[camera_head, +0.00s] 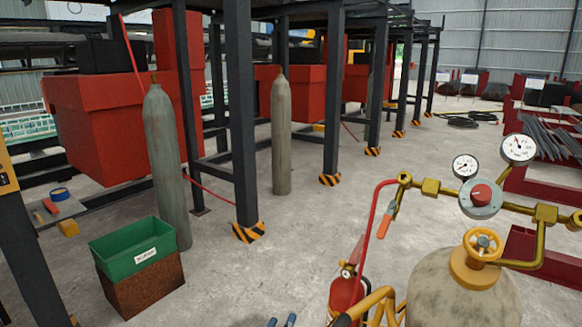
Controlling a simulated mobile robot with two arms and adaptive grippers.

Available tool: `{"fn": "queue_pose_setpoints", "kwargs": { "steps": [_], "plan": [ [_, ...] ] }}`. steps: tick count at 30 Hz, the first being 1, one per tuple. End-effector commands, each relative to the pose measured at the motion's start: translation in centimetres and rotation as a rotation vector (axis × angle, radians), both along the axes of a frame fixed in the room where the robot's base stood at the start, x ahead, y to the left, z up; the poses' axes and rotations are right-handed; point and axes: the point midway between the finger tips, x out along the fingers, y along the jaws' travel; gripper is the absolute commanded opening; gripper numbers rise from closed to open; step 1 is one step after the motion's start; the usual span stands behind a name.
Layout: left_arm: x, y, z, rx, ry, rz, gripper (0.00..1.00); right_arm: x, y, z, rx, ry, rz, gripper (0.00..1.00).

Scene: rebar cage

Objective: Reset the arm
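I cannot make out either of my grippers in the head view. Two small dark blue tips (281,321) show at the bottom edge, cut off by the frame. I cannot tell what they belong to. No arm of mine is clearly visible.
A large gas cylinder (462,300) with gauges, brass valves and a red hose stands close at lower right. A red extinguisher (346,294) is beside it. A green bin (133,248) sits on a rusty box at left, near grey cylinders (165,150). Concrete floor (255,275) is clear between.

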Motion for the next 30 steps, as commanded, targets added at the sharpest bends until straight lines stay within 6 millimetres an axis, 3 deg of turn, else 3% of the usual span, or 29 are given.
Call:
{"fn": "queue_pose_setpoints", "kwargs": {
  "steps": [5, 9, 12, 18, 25, 30],
  "plan": [
    [-2.3, 5.9, -7.5, 0.105, 0.296, 0.102, 0.33, -0.5, 0.0, 0.0, 0.000, 0.006, 0.000, 0.40],
    [-7.5, 11.0, -14.0, 0.209, 0.595, 0.157, 0.33, -0.6, 0.0, 0.0, 0.000, 0.008, -0.001, 0.40],
    [-11.4, 13.4, -16.8, 0.265, 0.759, 0.166, 0.33, -0.6, 0.1, 0.0, 0.001, 0.008, -0.001, 0.40],
    [-18.2, 16.5, -19.8, 0.346, 0.999, 0.159, 0.33, -0.7, 0.8, 0.0, 0.009, 0.009, -0.004, 0.40],
    [-25.2, 18.8, -21.1, 0.415, 1.215, 0.130, 0.33, -0.8, 1.0, 0.0, 0.011, 0.009, -0.004, 0.40],
    [-24.4, 18.6, -25.3, 0.421, 1.237, 0.123, 0.33, -0.8, 0.9, -0.1, 0.010, 0.010, -0.003, 0.40]
  ]
}}
